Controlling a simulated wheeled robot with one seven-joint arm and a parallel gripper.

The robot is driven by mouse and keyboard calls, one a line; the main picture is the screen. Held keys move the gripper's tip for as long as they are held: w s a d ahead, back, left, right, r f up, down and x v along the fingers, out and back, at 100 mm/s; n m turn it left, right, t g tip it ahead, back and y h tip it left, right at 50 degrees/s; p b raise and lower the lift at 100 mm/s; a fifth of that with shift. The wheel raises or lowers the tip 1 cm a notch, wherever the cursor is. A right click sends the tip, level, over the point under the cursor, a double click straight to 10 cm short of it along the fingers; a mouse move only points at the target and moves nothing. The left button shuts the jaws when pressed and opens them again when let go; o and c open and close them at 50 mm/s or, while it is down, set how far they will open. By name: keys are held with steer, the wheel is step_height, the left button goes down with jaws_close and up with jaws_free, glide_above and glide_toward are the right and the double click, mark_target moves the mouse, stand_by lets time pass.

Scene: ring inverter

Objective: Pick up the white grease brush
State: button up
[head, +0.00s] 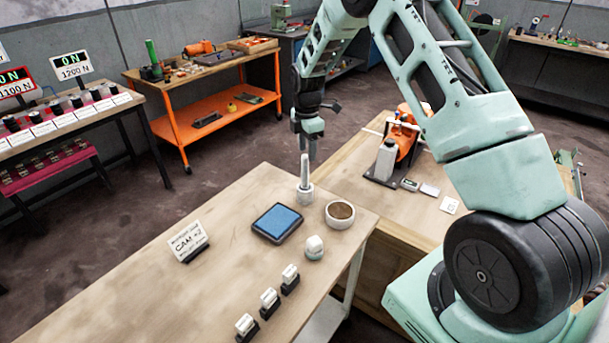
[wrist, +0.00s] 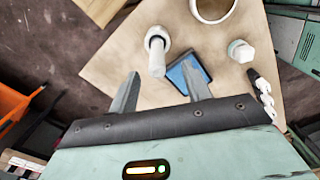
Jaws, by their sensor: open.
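The white grease brush (head: 304,170) stands upright in a small white holder (head: 305,194) near the far edge of the light wooden table. In the wrist view the brush (wrist: 157,58) points up toward the camera, in the gap between my finger tips as seen in the picture. My gripper (head: 309,150) is just above and beside the brush in the head view, pointing down. In the wrist view my gripper (wrist: 162,68) is open, with nothing between its fingers. I cannot tell the exact height gap to the brush.
A blue pad (head: 278,222) in a dark tray, a round bowl (head: 340,213) with brown contents and a white-capped jar (head: 314,247) stand near the holder. Several small white-topped blocks (head: 270,300) and a sign (head: 188,243) are nearer. The table's left middle is clear.

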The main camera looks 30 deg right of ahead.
mark_target(305, 165)
steer(key=shift+w+a+f+p, duration=0.15)
steer(key=shift+f+p, duration=0.65)
steer(key=shift+f, duration=0.95)
steer(key=shift+w+a+f+p, duration=0.15)
steer(key=shift+f+p, duration=0.65)
steer(key=shift+f, duration=0.95)
steer(key=shift+d, duration=0.1)
jaws_close()
